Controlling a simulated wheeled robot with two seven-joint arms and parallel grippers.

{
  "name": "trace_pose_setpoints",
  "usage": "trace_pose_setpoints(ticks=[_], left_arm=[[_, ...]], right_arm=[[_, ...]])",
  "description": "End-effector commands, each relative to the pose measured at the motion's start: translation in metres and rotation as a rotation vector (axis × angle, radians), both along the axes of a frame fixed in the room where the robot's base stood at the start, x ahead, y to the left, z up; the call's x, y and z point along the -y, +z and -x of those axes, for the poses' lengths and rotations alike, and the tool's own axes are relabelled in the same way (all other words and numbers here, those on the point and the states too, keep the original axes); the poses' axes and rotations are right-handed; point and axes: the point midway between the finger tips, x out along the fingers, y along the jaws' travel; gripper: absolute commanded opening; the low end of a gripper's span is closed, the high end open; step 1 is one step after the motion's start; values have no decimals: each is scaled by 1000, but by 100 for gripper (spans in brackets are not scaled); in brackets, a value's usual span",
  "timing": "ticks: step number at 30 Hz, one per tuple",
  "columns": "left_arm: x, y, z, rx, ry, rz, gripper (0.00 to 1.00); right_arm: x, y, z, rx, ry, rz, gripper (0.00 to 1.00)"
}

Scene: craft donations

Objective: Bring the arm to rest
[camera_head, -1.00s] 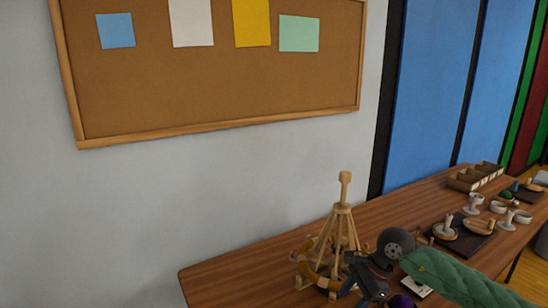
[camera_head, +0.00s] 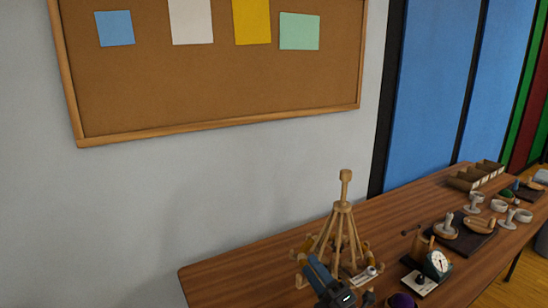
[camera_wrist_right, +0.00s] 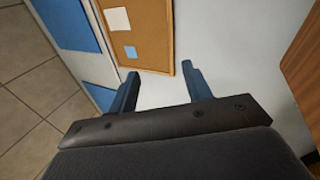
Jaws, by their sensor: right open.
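My right gripper (camera_head: 330,284) shows at the bottom of the head view, in front of the wooden stand on the table. One blue finger shows clearly there, and the rest is cut off by the lower edge. In the right wrist view the two blue fingers of my right gripper (camera_wrist_right: 160,72) are spread apart with nothing between them. Wall, corkboard and floor lie beyond them. My left gripper is not in view.
The wooden table (camera_head: 225,278) holds a wooden peg stand (camera_head: 343,222), a dial gauge (camera_head: 437,262), a purple ball (camera_head: 401,301), a dark tray (camera_head: 478,244) and a divided box (camera_head: 474,177). A corkboard (camera_head: 220,90) hangs on the wall. The table's left end is clear.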

Motion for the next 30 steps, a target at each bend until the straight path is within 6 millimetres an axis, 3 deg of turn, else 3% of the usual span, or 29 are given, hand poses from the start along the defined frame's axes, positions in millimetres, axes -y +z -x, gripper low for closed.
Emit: trace_pose_setpoints(ticks=[5, 11, 14, 18, 21, 30], left_arm=[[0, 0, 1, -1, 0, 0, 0], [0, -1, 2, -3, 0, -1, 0], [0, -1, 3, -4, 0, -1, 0], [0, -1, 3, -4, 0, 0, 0], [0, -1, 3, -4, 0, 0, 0], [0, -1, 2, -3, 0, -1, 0]], right_arm=[[47, -48, 1, -336, -183, -301, 49], [94, -127, 29, -728, -398, -607, 49], [110, -171, 57, -928, -509, -745, 49], [124, -229, 110, -1202, -667, -913, 49], [127, -257, 145, -1351, -757, -992, 49], [127, -297, 220, -1629, -932, -1114, 49]])
